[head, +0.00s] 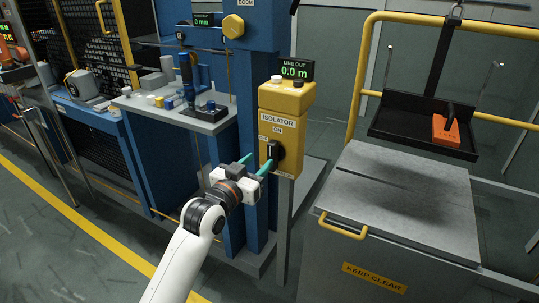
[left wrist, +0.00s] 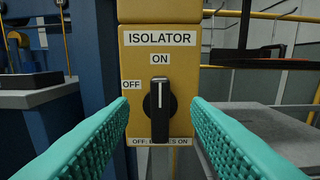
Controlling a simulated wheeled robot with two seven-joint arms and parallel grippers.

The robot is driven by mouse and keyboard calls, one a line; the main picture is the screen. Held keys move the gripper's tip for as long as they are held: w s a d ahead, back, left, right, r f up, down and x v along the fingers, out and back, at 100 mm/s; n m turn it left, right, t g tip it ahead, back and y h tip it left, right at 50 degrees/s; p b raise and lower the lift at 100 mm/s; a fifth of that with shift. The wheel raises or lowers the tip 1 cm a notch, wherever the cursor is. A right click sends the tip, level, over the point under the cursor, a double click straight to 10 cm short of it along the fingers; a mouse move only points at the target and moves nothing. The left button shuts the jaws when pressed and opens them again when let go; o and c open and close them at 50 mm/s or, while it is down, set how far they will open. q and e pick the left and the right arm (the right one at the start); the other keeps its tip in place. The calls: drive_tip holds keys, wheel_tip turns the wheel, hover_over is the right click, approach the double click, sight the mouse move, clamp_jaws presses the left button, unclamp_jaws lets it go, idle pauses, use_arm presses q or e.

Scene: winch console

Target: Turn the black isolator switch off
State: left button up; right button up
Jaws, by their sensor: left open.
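The yellow isolator box (head: 283,105) stands on a grey post, with labels ISOLATOR, ON and OFF. Its black isolator switch (head: 274,151) is on the front face. In the left wrist view the switch (left wrist: 160,110) has its handle upright, its white line pointing up at ON; OFF is to its left. My left gripper (head: 255,164) is in front of the box. In the left wrist view its teal fingers (left wrist: 160,112) are open, one on each side of the switch, with gaps and nothing between them but the view of it. The lowest label is partly hidden behind the switch. My right gripper is not in view.
A LINE OUT display (head: 296,70) reading 0.0 m sits above the box. A blue console with a grey top (head: 205,117) stands to the left. A grey KEEP CLEAR chest (head: 400,205) with a yellow handle is at right, below a black tray (head: 400,124) holding an orange object.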

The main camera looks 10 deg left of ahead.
sight(270, 150)
use_arm(q)
drive_tip(key=b+x, duration=0.1)
drive_tip(key=x, duration=0.6)
drive_tip(key=shift+f, duration=0.1)
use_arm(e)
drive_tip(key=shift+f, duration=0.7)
